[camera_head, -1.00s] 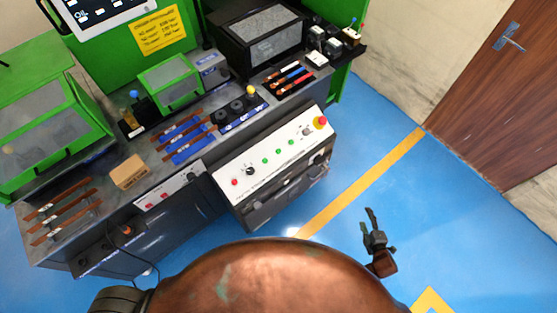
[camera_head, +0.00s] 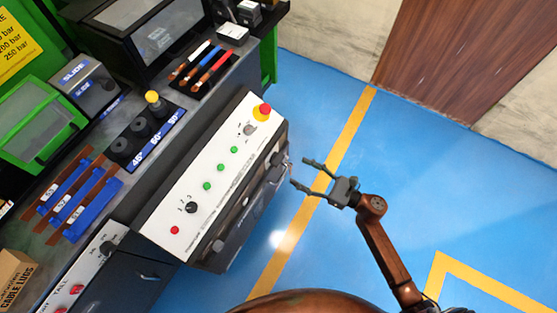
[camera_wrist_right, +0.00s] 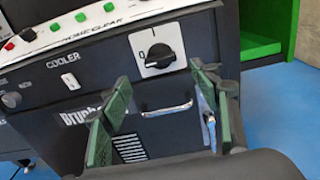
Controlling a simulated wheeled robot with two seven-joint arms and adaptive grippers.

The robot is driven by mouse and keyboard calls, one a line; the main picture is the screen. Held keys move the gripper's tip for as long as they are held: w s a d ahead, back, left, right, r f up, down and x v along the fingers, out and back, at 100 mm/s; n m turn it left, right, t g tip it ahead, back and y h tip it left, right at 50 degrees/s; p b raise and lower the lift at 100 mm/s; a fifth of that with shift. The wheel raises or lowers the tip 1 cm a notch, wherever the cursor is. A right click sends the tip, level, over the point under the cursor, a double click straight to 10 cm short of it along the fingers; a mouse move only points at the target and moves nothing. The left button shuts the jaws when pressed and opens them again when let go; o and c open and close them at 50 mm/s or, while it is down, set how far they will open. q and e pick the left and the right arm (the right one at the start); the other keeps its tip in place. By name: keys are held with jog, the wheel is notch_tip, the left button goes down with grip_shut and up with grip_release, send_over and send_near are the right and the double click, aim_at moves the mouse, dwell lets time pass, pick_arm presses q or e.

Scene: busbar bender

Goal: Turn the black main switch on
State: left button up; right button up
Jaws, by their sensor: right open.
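The black main switch (camera_wrist_right: 159,56) is a rotary knob on a white plate, on the dark front of the control cabinet in the right wrist view. A line mark shows above the knob and a 0 at its left. Its grip bar lies roughly sideways. My right gripper (camera_head: 299,172) is open and empty, just off the cabinet's front in the head view. In the right wrist view its green-padded fingers (camera_wrist_right: 160,82) stand either side of and below the switch, apart from it. My left gripper is not in view.
The cabinet's sloped white panel (camera_head: 205,185) carries green and red buttons, a small black selector (camera_head: 190,207) and a red emergency stop (camera_head: 265,109). A metal handle (camera_wrist_right: 166,109) sits below the switch. Blue floor (camera_head: 420,190) is clear to the right.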

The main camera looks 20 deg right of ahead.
aim_at(277, 160)
jog(key=b+x, duration=0.1)
jog(key=x, duration=0.6)
jog(key=shift+a+f+b, duration=0.1)
jog(key=shift+b, duration=0.2)
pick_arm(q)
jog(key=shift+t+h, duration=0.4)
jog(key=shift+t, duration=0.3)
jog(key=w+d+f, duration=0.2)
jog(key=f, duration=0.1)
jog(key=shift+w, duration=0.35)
pick_arm(e)
jog(key=c, duration=1.2)
jog(key=shift+o, duration=0.2)
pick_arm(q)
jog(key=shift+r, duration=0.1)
